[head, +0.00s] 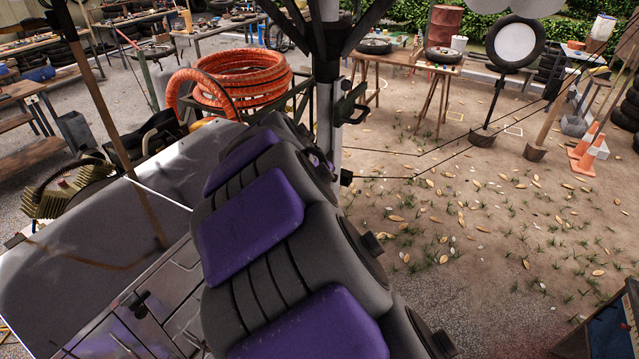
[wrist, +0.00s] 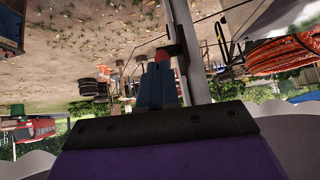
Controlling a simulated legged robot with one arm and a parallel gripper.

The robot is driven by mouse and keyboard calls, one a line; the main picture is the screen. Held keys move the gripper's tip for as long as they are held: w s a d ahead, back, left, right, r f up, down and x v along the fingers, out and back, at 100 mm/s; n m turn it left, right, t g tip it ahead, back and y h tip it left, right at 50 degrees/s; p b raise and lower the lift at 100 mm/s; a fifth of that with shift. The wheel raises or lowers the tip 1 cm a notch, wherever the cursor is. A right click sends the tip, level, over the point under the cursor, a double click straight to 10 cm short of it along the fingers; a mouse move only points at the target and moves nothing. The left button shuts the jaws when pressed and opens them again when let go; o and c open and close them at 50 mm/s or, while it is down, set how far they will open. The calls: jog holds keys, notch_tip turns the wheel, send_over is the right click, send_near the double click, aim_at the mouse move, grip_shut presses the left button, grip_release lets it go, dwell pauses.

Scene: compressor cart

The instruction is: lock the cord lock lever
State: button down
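The cord lock appears as a small dark block (head: 346,177) on the grey upright pole (head: 328,120) in the head view, with thin dark cords running to the right from it. In the wrist view, which looks upside down, a black and red piece (wrist: 183,58) sits against the pole; I cannot tell which part of it is the lever. My gripper (wrist: 160,68) shows there as two dark blue-grey fingers side by side with no clear gap, its tips close to that piece. Contact cannot be made out. In the head view my arm hides the fingers.
A black bracket (head: 350,104) is on the pole above the lock. An orange hose coil (head: 230,85) and the cart's metal body (head: 110,240) lie to the left. Leafy open ground (head: 480,220) is to the right, with orange cones (head: 586,150) farther off.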

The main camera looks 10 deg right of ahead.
jog(key=shift+t+h, duration=0.6)
jog(key=shift+t, duration=0.2)
jog(key=shift+s+a+f+b, duration=0.25)
jog(key=shift+f+b, duration=0.6)
jog(key=shift+b, duration=0.25)
jog(key=shift+s+a+f+b, duration=0.15)
jog(key=shift+s+f+b, duration=0.15)
jog(key=shift+f+b, duration=0.65)
jog(key=shift+s+a+f+b, duration=0.25)
jog(key=shift+f+b, duration=0.45)
jog(key=shift+b, duration=0.55)
